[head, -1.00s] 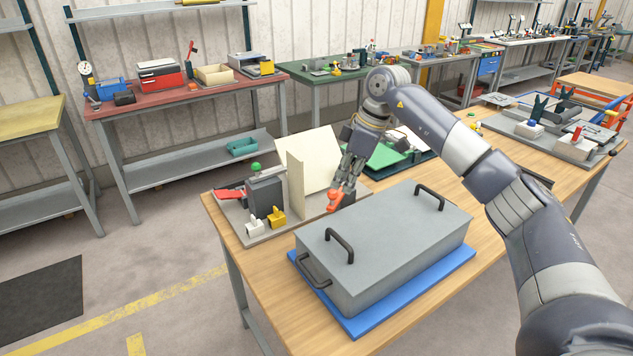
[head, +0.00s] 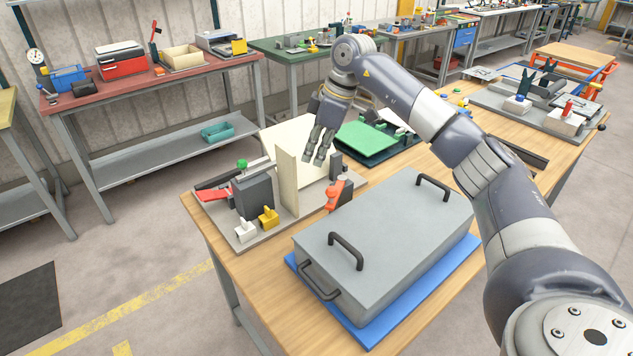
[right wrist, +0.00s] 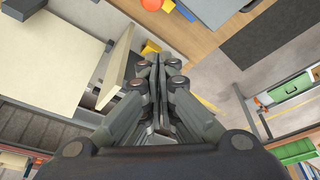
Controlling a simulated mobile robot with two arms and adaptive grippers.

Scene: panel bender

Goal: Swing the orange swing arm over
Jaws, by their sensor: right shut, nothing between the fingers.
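The orange swing arm (head: 334,194) is at the right side of the panel bender, by a small dark block, next to the grey lidded box. An orange part shows at the top edge of the right wrist view (right wrist: 153,4). The bender's upright cream panel (head: 288,182) stands left of the swing arm on the grey base plate (head: 258,235). My right gripper (head: 318,150) is shut and empty, above and behind the swing arm and apart from it. Its closed fingers show in the right wrist view (right wrist: 158,72). My left gripper is out of view.
A large grey box (head: 390,245) with black handles sits on a blue mat (head: 440,272) right in front of the bender. A dark block (head: 254,196), a red lever (head: 215,193) and yellow (head: 268,217) and white pieces (head: 245,231) stand left. A green plate (head: 368,138) lies behind.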

